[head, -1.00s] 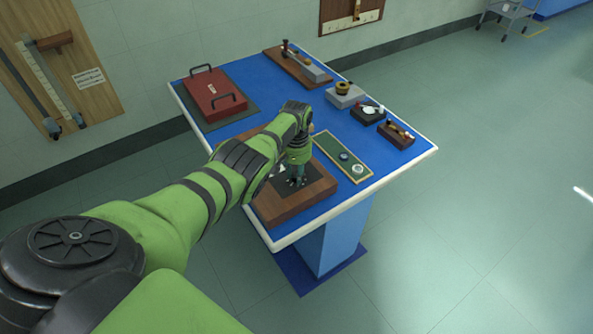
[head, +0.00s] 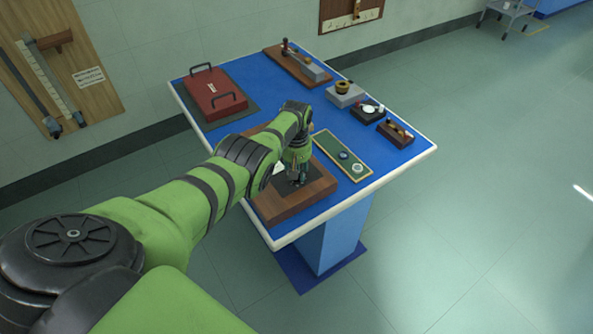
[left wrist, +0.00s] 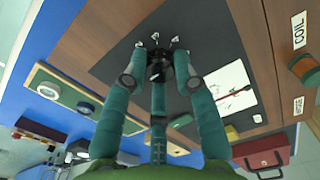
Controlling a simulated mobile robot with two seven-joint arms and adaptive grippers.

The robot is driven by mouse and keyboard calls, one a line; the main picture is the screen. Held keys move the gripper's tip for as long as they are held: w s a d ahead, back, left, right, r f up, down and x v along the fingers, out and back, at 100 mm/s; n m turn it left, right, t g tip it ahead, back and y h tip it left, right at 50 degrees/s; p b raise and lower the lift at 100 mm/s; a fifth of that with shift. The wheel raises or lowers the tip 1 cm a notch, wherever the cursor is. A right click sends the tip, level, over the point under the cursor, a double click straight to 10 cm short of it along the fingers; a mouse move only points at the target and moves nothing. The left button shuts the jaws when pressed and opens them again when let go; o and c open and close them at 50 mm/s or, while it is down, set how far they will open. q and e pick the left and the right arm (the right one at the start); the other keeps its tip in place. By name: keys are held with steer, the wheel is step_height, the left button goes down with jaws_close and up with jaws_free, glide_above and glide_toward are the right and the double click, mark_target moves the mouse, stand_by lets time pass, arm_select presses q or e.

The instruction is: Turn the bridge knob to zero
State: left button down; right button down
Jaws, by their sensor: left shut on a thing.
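The bridge knob (left wrist: 158,66) is a small black knob on the dark panel (left wrist: 190,25) of a wooden box (head: 313,193). My left gripper (left wrist: 160,72) points down at the panel with its green fingers closed around the knob in the left wrist view. In the head view the left gripper (head: 297,180) stands on the box, and my arm hides part of the box. A white dial card (left wrist: 228,87) with a dark needle lies beside the knob. The knob's pointer and scale are too small to read. My right gripper is not seen.
A green tray (head: 328,148) with two round pieces lies right of the box on the blue table (head: 250,135). A red case (head: 213,95) stands at the back left. Small instruments (head: 367,112) line the right side.

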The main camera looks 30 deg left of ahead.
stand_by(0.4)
arm_select(q)
steer(key=c, duration=1)
jaws_free()
steer(key=shift+a, duration=0.1)
steer(key=shift+r, duration=0.1)
step_height(320, 180, up, 12)
steer(key=shift+f, duration=0.1)
